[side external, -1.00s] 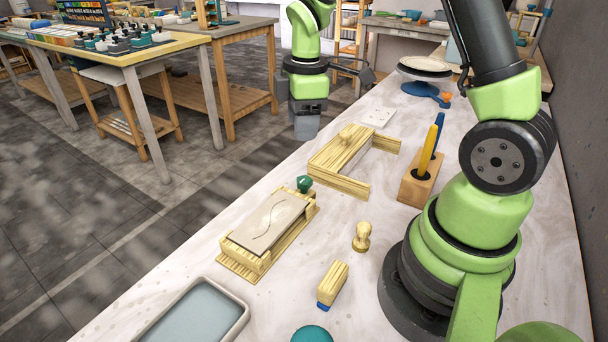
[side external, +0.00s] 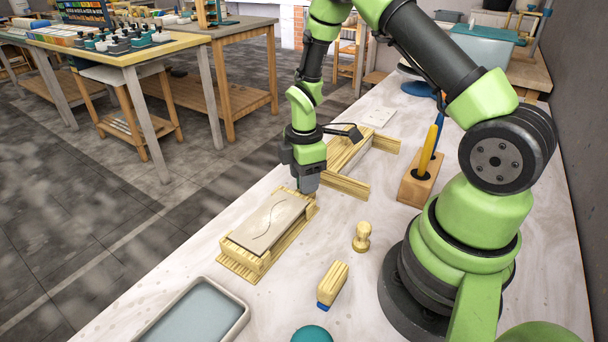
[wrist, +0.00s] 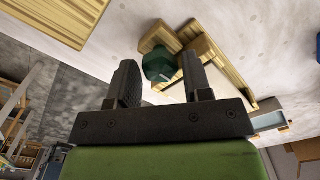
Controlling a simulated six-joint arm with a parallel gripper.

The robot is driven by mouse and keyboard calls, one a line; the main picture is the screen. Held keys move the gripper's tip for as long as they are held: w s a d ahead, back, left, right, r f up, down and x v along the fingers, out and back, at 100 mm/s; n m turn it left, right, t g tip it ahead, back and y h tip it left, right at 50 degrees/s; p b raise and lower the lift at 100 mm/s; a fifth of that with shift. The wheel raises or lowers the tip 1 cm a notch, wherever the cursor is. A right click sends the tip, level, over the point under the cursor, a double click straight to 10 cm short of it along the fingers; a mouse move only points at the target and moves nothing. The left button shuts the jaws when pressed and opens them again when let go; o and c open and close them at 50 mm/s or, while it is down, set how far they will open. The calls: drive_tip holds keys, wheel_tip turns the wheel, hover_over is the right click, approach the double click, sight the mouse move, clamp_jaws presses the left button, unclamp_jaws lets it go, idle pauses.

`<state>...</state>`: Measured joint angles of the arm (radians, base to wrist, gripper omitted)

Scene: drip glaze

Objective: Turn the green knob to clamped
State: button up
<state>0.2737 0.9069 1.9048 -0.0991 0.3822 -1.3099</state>
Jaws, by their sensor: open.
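The green knob (wrist: 160,64) shows in the wrist view between the two fingers of my gripper (wrist: 158,78), at the end of a wooden frame. My gripper is open, with a finger on either side of the knob; I cannot tell whether either finger touches it. In the side view my gripper (side external: 307,188) hides the knob at the far end of the wooden frame (side external: 238,262). A grey clay slab (side external: 268,222) with a wavy line lies in this frame.
A wooden holder (side external: 420,181) with upright tools stands to the right. A small wooden stamp (side external: 361,236), a wooden block with a blue end (side external: 333,283) and a grey tray (side external: 195,318) are nearer.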

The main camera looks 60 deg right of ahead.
drive_tip(key=c, duration=0.6)
drive_tip(key=shift+c, duration=0.2)
drive_tip(key=shift+m, duration=0.3)
drive_tip(key=m, duration=0.3)
drive_tip(key=shift+m, duration=0.3)
drive_tip(key=m, duration=0.4)
drive_tip(key=shift+m, duration=0.3)
drive_tip(key=m, duration=0.4)
drive_tip(key=shift+m, duration=2.5)
drive_tip(key=shift+w, duration=0.1)
